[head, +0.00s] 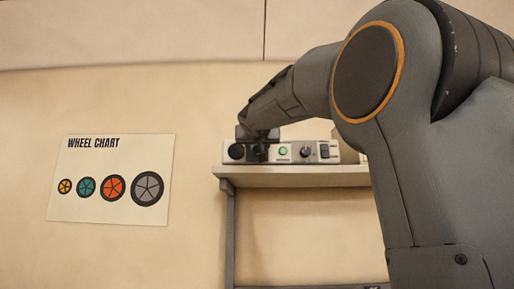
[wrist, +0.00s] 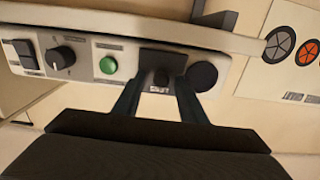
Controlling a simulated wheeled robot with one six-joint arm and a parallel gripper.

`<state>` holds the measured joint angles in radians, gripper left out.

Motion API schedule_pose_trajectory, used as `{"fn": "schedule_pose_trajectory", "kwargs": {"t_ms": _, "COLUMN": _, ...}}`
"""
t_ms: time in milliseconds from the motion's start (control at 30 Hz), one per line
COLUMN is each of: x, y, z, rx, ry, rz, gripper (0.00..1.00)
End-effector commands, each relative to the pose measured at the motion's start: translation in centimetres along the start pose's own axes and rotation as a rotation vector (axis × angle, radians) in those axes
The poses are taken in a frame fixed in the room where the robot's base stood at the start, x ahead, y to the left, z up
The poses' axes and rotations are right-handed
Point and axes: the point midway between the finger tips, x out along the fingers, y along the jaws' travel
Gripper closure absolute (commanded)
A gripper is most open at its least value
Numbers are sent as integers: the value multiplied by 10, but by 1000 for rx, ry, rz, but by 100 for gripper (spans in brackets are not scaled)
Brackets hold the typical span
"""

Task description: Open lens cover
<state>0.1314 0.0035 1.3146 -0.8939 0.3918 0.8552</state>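A pale device with a control panel (wrist: 128,66) sits on a shelf; it also shows in the head view (head: 294,153). In the wrist view its face carries a dark square plate (wrist: 160,58) with a small dark tab (wrist: 161,77), beside a round black disc (wrist: 202,76). I cannot tell for sure which part is the lens cover; the plate with the tab looks most like it. My gripper (wrist: 159,84) is open at the panel. Its two fingers stand apart on either side of the tab, with visible gaps. In the head view my gripper (head: 260,150) hides part of the panel.
The panel also has a green button (wrist: 108,66), a round knob (wrist: 61,57) and a rocker switch (wrist: 21,54). The shelf (head: 290,177) runs under the device. A wheel chart (head: 109,179) hangs on the wall to the left.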

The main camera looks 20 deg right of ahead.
Motion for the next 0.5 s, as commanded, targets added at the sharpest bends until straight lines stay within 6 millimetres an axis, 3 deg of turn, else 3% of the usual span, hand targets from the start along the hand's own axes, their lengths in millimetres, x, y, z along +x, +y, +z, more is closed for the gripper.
{"fn": "schedule_pose_trajectory", "kwargs": {"t_ms": 233, "x": -9, "y": 0, "z": 0, "rx": 0, "ry": 3, "rz": -1, "gripper": 62}}
{"fn": "schedule_pose_trajectory", "kwargs": {"t_ms": 500, "x": -50, "y": -1, "z": 2, "rx": 1, "ry": 3, "rz": -1, "gripper": 62}}
